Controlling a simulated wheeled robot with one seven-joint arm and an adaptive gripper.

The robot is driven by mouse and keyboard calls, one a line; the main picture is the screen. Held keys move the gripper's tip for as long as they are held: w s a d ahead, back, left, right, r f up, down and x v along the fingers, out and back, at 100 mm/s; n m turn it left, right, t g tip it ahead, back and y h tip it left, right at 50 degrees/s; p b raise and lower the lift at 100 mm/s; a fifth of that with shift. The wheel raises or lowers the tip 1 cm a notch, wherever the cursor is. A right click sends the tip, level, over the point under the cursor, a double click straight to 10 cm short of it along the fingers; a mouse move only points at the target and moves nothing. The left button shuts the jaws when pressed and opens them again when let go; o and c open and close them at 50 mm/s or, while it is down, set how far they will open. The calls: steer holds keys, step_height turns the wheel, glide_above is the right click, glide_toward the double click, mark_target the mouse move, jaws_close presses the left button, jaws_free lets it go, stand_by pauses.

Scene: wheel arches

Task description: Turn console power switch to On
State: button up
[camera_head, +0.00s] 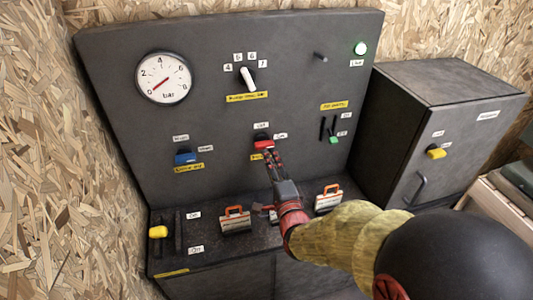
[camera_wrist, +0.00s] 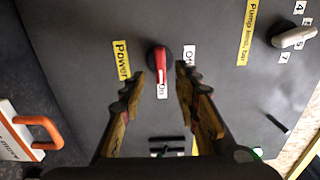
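The console power switch (camera_head: 263,145) is a round black knob with a red handle, on the upright console panel above a yellow label. In the wrist view the red handle (camera_wrist: 161,60) lies along the line towards the "On" label (camera_wrist: 162,91), with the "Off" label (camera_wrist: 190,54) to the right and the yellow "Power" label (camera_wrist: 122,60) to the left. My gripper (camera_head: 270,153) is in front of the panel just below and right of the switch in the head view. Its two fingers (camera_wrist: 160,78) are apart, one on either side of the handle's line. Contact cannot be told.
A blue switch (camera_head: 185,158) sits to the left and a selector (camera_head: 247,79) above. A slider with a green handle (camera_head: 334,138) is at right. Orange-handled switches (camera_head: 236,218) and a yellow lever (camera_head: 158,232) are on the lower ledge. A grey cabinet (camera_head: 445,100) stands at right.

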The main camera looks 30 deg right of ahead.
steer(key=shift+v, duration=2.65)
step_height(320, 180, down, 10)
steer(key=s+n+g+y, duration=0.1)
steer(key=s+n+g, duration=0.1)
steer(key=n+g, duration=0.35)
steer(key=s+a+f+n+g+y, duration=0.2)
steer(key=s+a+n+g, duration=0.1)
steer(key=s+n+g, duration=0.3)
steer(key=s+a+r+n+y+p, duration=0.1)
steer(key=s+a+r+n, duration=0.3)
steer(key=r, duration=0.5)
steer(key=s+a+r+n+y+p, duration=0.1)
steer(key=s+a+r+n+p, duration=0.1)
steer(key=a+r+n, duration=0.4)
steer(key=v, duration=0.4)
steer(key=shift+r, duration=0.55)
